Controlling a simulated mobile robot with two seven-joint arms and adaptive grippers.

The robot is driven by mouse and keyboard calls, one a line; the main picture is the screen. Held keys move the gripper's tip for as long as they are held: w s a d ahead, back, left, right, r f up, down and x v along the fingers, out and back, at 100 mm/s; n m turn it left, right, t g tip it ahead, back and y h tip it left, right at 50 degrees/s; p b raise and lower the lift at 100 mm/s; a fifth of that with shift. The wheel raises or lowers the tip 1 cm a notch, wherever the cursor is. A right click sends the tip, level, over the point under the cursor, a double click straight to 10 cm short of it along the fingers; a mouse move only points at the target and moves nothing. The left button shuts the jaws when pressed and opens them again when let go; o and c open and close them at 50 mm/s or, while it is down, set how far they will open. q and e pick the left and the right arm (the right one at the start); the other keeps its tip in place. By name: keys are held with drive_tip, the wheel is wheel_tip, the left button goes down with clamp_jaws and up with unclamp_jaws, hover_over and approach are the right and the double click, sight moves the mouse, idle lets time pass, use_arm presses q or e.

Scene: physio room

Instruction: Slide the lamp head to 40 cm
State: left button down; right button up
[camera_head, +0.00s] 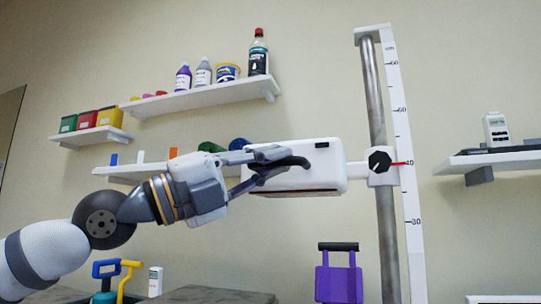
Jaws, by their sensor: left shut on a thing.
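The white lamp head (320,172) is joined by a short arm to a slider (390,178) on a grey metal post (375,100). The slider has a black knob (379,161) and a red pointer (399,163). A white scale (405,195) stands beside the post, and the pointer is level with its 40 mark, as near as I can see. My left gripper (283,163) is shut on the lamp head's left end, at its dark handle; the fingers partly hide this grip. My right gripper is not in view.
Wall shelves with bottles (203,73) and boxes (88,120) are behind and left. Another shelf (490,160) with a white device (496,129) is right of the scale. A purple weight-like object (338,282) stands below the lamp head.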

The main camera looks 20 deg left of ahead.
use_arm(q)
drive_tip(key=c, duration=1.9)
unclamp_jaws()
drive_tip(key=shift+v, duration=6)
drive_tip(key=shift+r, duration=0.1)
